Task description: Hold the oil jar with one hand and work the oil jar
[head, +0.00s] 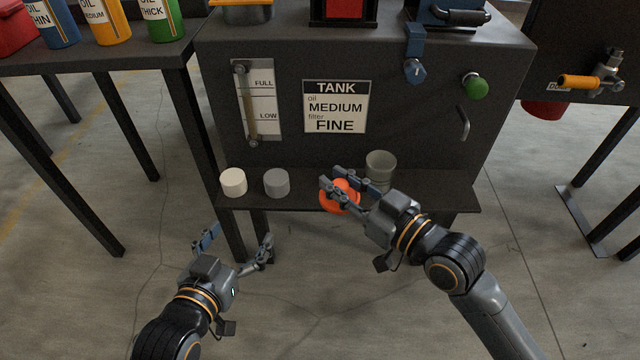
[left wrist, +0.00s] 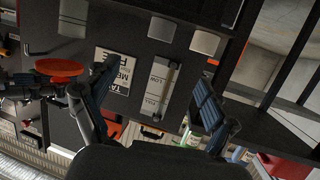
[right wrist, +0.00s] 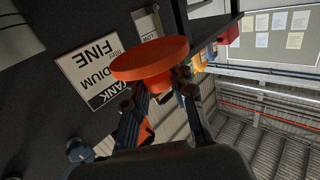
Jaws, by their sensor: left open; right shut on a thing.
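Oil jars stand on the table at the upper left of the head view: a blue one marked THIN (head: 58,30), a yellow one marked MEDIUM (head: 108,30) and a green one marked THICK (head: 165,28). Their tops are cut off. My right gripper (head: 337,190) is shut on an orange piece (head: 330,205) in front of the tank's shelf. In the right wrist view the orange piece (right wrist: 150,58) has a wide round disc and a narrower part between the fingers. My left gripper (head: 238,245) is open and empty, low in front of the shelf and apart from the jars.
The dark tank has a sign (head: 335,107) reading oil MEDIUM, filter FINE, a level gauge (head: 257,100) and a green knob (head: 475,86). On its shelf (head: 300,199) stand a white cylinder (head: 233,182), a grey cylinder (head: 276,183) and a greyish cup (head: 380,165). Open floor lies in front.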

